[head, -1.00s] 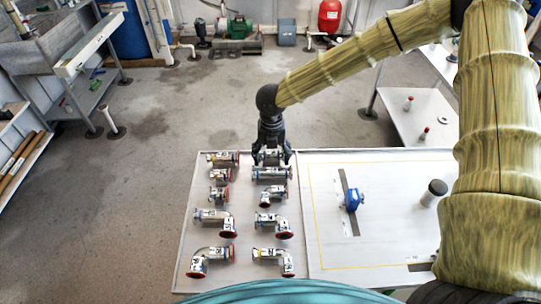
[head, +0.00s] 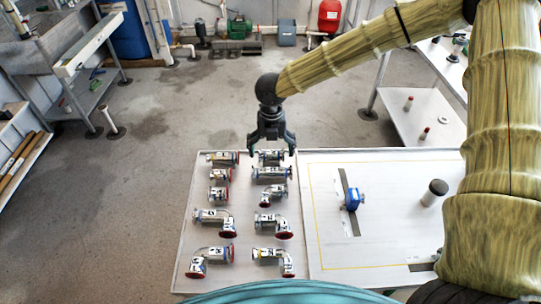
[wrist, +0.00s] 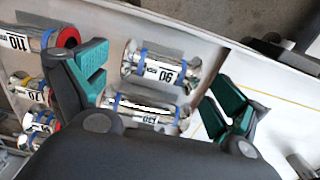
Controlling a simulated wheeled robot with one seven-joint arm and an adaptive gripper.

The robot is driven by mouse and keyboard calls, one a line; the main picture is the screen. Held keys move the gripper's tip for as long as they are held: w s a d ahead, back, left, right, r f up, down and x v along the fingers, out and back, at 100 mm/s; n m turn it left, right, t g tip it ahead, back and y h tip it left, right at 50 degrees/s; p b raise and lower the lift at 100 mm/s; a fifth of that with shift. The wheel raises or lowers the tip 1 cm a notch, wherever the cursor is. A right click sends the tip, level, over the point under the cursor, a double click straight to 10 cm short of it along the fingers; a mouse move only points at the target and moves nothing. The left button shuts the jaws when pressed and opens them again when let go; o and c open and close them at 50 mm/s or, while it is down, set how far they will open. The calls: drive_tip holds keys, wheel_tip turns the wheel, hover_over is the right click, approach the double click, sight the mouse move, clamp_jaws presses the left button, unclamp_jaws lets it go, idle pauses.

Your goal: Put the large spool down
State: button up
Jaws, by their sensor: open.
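The large spool, a steel pipe piece labelled 130 with blue bands (wrist: 145,108), lies on its side on the left part of the table, second from the far edge in the right column (head: 271,174). A shorter spool labelled 90 (wrist: 160,68) lies just beyond it, also on its side. My gripper (head: 271,151) is open and empty, pointing down above these two spools. In the wrist view its green-padded fingers (wrist: 160,88) are spread on either side of them and hold nothing. The gripper body hides the near side of the large spool.
Several other pipe pieces, such as an elbow (head: 274,226), fill two columns close by. To the right, a white panel (head: 385,235) holds a blue part (head: 354,200) and a dark-topped cylinder (head: 434,192). Much of that panel is clear. Open floor lies beyond the table.

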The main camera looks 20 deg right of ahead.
sight(272, 153)
wheel_tip(272, 153, up, 9)
drive_tip(key=b, duration=0.1)
idle(0.3)
drive_tip(key=shift+d, duration=0.1)
